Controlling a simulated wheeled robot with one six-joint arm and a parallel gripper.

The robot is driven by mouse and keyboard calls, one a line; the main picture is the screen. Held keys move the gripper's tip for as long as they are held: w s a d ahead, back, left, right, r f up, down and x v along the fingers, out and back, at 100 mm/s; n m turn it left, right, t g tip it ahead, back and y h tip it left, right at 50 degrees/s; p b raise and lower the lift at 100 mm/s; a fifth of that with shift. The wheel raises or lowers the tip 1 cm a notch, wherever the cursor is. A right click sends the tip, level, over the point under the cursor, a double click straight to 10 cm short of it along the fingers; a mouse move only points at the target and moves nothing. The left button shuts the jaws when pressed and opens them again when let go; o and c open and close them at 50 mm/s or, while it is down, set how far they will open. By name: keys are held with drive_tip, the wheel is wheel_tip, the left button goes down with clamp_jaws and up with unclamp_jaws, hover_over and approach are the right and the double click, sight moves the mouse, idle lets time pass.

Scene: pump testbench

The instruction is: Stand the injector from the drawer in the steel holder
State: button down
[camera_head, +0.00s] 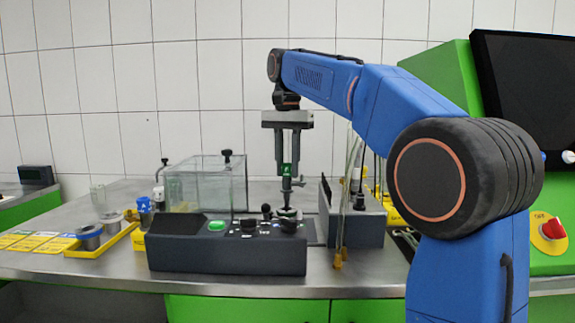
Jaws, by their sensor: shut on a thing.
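My gripper (287,158) points straight down over the middle of the bench. It is shut on the injector (287,186), a slim dark upright piece with a green band near the jaws. The injector's lower end hangs just above or at a small round holder (288,213) behind the dark control box. I cannot tell whether the tip touches the holder or is inside it, because the control box and its knobs partly hide that spot. I cannot see an open drawer.
The dark control box (228,254) with a green button and knobs stands in front. A clear glass tank (205,184) is at left of the gripper. A grey unit (359,225) with hanging hoses is close on the right. A yellow tray (103,241) with metal cups lies at left.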

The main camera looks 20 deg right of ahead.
sight(287, 182)
drive_tip(key=shift+f, duration=2.45)
idle(1.1)
drive_tip(key=c, duration=1.4)
unclamp_jaws()
drive_tip(key=shift+r, duration=3.55)
drive_tip(key=shift+s, duration=0.1)
